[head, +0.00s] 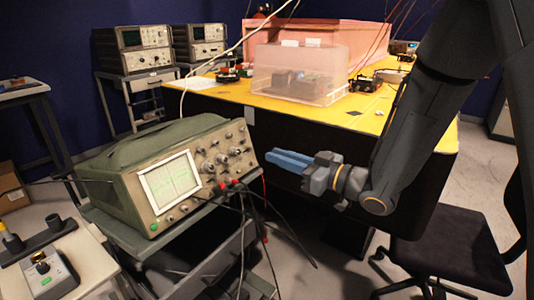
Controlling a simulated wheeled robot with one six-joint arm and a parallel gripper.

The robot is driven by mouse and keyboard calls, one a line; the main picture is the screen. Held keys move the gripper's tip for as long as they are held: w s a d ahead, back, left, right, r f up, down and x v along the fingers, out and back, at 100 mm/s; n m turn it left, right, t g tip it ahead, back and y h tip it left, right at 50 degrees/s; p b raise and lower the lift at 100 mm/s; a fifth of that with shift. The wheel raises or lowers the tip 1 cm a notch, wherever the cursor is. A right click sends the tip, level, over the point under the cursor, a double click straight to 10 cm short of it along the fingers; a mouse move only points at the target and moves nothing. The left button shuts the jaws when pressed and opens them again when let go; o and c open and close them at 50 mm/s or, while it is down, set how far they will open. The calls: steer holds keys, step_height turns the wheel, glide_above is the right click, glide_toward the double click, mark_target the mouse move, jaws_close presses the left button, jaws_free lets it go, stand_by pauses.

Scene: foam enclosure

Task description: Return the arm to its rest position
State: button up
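My gripper (290,160) is at the end of my dark arm, which reaches in from the upper right in the head view. Its blue fingers point left and look close together, with no clear gap and nothing seen between them. It hangs in front of the table's dark side, just right of the green oscilloscope (126,160). I cannot tell whether the fingers are fully shut. They appear apart from the oscilloscope.
The oscilloscope stands on a cart, with cables (262,215) hanging from its front. A yellow table (240,97) behind carries a clear box (298,75) and a pink foam enclosure (345,40). A black chair (455,255) stands lower right. A control box (48,275) sits lower left.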

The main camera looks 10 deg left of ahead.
steer(key=shift+s+d, duration=0.25)
steer(key=shift+d, duration=0.3)
steer(key=shift+w, duration=0.1)
steer(key=w+d+f+m+t+h, duration=0.3)
steer(key=w+d+m+h, duration=0.15)
steer(key=d+h, duration=0.5)
steer(key=s+d+f+m+g+h, duration=0.1)
steer(key=s+d+m+h, duration=0.1)
steer(key=d, duration=0.3)
steer(key=s+d+f+m+h, duration=0.1)
steer(key=d+h, duration=0.2)
steer(key=d, duration=0.2)
steer(key=s+d+m+g+h, duration=0.1)
steer(key=s+d+m+g, duration=0.3)
steer(key=s, duration=0.9)
steer(key=s+d+m+g+h, duration=0.15)
steer(key=s+g, duration=0.35)
steer(key=s, duration=0.7)
steer(key=d+r+p, duration=0.4)
steer(key=r+p, duration=0.2)
steer(key=p, duration=0.6)
steer(key=shift+s+d+r+m, duration=0.25)
steer(key=shift+s+r+m, duration=0.05)
steer(key=shift+s, duration=0.05)
